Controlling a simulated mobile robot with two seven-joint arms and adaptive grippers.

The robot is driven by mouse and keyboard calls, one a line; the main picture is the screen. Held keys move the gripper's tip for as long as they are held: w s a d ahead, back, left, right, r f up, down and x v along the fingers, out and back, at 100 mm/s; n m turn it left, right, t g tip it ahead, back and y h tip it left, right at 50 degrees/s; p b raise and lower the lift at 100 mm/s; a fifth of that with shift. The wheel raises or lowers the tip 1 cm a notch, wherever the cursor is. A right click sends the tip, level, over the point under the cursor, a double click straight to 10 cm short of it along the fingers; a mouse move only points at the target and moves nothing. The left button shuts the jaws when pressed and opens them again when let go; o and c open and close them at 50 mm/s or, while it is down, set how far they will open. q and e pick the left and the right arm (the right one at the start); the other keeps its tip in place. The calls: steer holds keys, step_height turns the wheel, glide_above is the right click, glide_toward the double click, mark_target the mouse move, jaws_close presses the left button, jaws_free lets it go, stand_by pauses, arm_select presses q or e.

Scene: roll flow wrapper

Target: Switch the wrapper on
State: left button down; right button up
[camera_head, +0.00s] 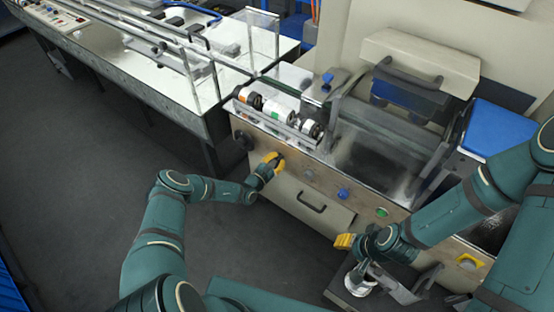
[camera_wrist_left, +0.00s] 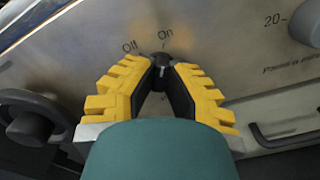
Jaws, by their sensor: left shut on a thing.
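The wrapper's front panel (camera_head: 325,180) is a metal strip with knobs and buttons, on the right side of the head view. My left gripper (camera_head: 276,160) is at the panel's left part. In the left wrist view, its yellow fingertips (camera_wrist_left: 161,68) are shut on a small black knob (camera_wrist_left: 162,59) between them. The labels "Off" and "On" are printed above the knob; "Off" is at upper left, "On" nearly straight above. The knob's pointer direction is unclear. My right gripper (camera_head: 345,241) is in front of the machine, apart from the panel; its finger opening is unclear.
A black handwheel (camera_wrist_left: 30,118) is left of the knob. A dial marked 20 (camera_wrist_left: 306,22) is at right. A blue knob (camera_head: 343,194) and green button (camera_head: 382,212) are farther right. A drawer with a black handle (camera_head: 312,203) is below the panel. A long conveyor table (camera_head: 120,75) extends left.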

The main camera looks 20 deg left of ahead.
arm_select(q)
steer(key=c, duration=1)
jaws_free()
steer(key=shift+w, duration=0.1)
steer(key=v, duration=1.2)
